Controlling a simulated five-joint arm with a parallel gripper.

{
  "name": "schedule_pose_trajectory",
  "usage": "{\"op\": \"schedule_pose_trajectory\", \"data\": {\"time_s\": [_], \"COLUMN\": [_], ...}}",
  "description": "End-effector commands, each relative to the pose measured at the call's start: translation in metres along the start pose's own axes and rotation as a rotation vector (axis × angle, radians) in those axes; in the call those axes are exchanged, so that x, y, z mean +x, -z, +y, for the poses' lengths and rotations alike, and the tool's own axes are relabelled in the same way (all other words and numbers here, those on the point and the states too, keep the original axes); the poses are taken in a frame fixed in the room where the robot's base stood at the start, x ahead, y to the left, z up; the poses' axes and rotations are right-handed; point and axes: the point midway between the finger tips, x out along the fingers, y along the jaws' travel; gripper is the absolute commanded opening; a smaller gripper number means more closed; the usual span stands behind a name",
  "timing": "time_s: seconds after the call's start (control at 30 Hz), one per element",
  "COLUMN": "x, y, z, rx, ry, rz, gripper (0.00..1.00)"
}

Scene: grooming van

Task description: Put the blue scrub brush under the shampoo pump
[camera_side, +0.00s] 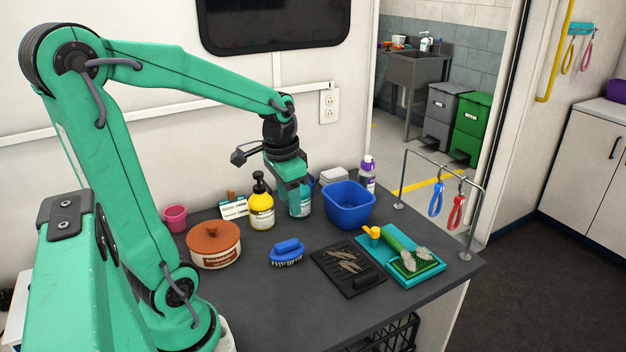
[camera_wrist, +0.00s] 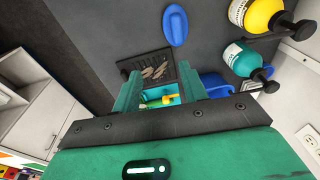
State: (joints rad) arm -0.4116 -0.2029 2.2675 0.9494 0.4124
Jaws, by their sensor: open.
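The blue scrub brush (camera_side: 286,250) lies bristles down on the dark table, in front of the bottles. It also shows in the wrist view (camera_wrist: 174,25) at the top middle, beyond my fingers. A yellow pump bottle (camera_side: 262,216) with a black pump head stands behind the brush. A teal pump bottle (camera_wrist: 243,62) stands beside it and is partly hidden behind my gripper in the side view. My gripper (camera_side: 292,194) is open and empty, pointing down above the table at the teal bottle. Its fingers (camera_wrist: 158,88) show apart in the wrist view.
A blue tub (camera_side: 349,206) stands right of my gripper. A black tray (camera_side: 373,281) and a teal tray (camera_side: 431,270) with a green brush lie front right. A brown lidded pot (camera_side: 214,256) and pink cup (camera_side: 175,218) stand left. Table around the scrub brush is clear.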

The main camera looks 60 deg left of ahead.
Motion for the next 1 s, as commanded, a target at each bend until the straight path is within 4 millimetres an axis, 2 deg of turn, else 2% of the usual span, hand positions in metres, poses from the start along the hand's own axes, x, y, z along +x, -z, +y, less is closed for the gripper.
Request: {"op": "schedule_pose_trajectory", "data": {"time_s": [0.2, 0.5, 0.7, 0.9, 0.93, 1.0], "x": [-0.03, -0.057, -0.065, -0.067, -0.067, -0.067], "y": [-0.006, -0.028, -0.039, -0.043, -0.043, -0.043], "z": [0.045, 0.095, 0.112, 0.117, 0.117, 0.117], "rx": [0.006, -0.002, -0.009, -0.013, -0.013, -0.014], "ry": [0.018, -0.011, -0.04, -0.051, -0.051, -0.05], "rz": [0.127, 0.291, 0.359, 0.375, 0.376, 0.375], "gripper": [0.43, 0.43, 0.43, 0.43, 0.45, 0.59]}}
